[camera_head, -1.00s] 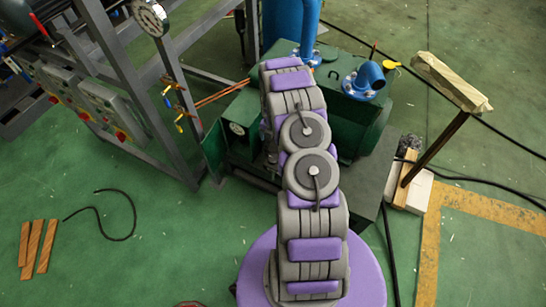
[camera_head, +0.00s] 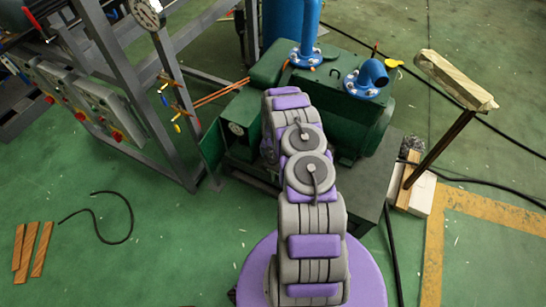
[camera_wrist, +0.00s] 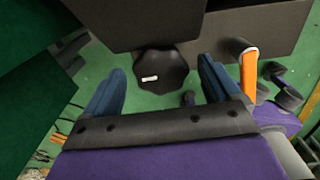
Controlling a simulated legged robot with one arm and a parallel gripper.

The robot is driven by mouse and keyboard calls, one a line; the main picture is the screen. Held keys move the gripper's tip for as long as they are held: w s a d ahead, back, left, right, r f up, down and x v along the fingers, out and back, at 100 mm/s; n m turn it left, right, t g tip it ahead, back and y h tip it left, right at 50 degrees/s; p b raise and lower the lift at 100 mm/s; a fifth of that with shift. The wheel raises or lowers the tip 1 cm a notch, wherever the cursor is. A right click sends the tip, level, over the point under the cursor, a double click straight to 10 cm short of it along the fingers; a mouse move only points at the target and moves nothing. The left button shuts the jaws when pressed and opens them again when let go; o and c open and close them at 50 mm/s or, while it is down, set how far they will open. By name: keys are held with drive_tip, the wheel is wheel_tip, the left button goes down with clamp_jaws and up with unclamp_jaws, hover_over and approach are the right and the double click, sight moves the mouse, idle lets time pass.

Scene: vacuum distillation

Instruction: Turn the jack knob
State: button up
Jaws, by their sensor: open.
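The jack knob (camera_wrist: 160,72) is a black, lobed knob with a small white mark, seen in the wrist view below a dark body. My gripper (camera_wrist: 160,88) is open, with one blue finger to the left of the knob and one to the right. The knob lies ahead of and between the fingers, and a gap shows on both sides. I cannot tell how far the fingertips reach along it. In the head view my arm covers this area, and neither the knob nor the gripper shows.
A dark box-like body (camera_wrist: 135,20) sits just above the knob. An orange handle (camera_wrist: 247,70) stands close to the right finger. In the head view, a green machine (camera_head: 345,115) with blue pipes is beyond my arm, and a grey metal frame (camera_head: 130,85) is at left.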

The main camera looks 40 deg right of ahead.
drive_tip(key=shift+c, duration=0.4)
drive_tip(key=c, duration=1)
drive_tip(key=shift+p, duration=0.35)
drive_tip(key=m+p, duration=0.2)
drive_tip(key=shift+r+m, duration=0.1)
drive_tip(key=shift+m, duration=0.3)
drive_tip(key=shift+m+p, duration=1.25)
drive_tip(key=shift+m, duration=0.95)
drive_tip(key=o, duration=1.1)
